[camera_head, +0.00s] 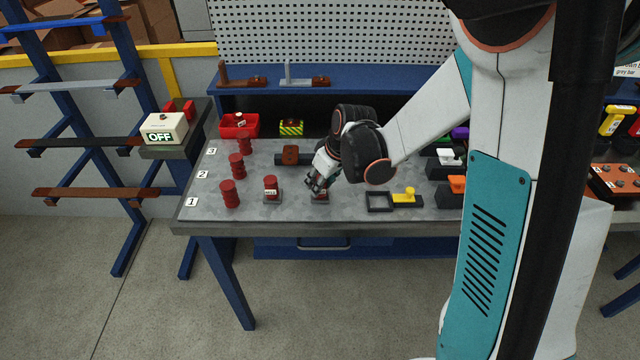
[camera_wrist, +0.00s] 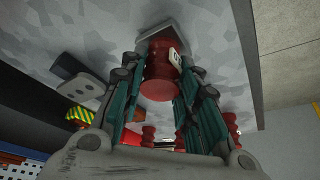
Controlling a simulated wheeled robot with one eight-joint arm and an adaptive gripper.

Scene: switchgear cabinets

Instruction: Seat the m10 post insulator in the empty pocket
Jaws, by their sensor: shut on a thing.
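My gripper (camera_head: 318,183) points down at the front middle of the grey bench top. It is shut on a red ribbed post insulator (camera_wrist: 160,74) with a white label, which stands between the two fingers in the wrist view. The far end of the insulator meets a small grey square pocket (camera_wrist: 165,32); whether it sits fully down in it I cannot tell. In the head view the fingers mostly hide this insulator (camera_head: 320,197). Another labelled red insulator (camera_head: 270,185) stands upright in a similar grey pocket to the left.
Several red insulators, one of them here (camera_head: 229,194), stand by the numbered tags on the left. A red bin (camera_head: 254,124) and a yellow-black striped block (camera_head: 291,127) are behind. A black frame with a yellow piece (camera_head: 407,199) lies right of my gripper.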

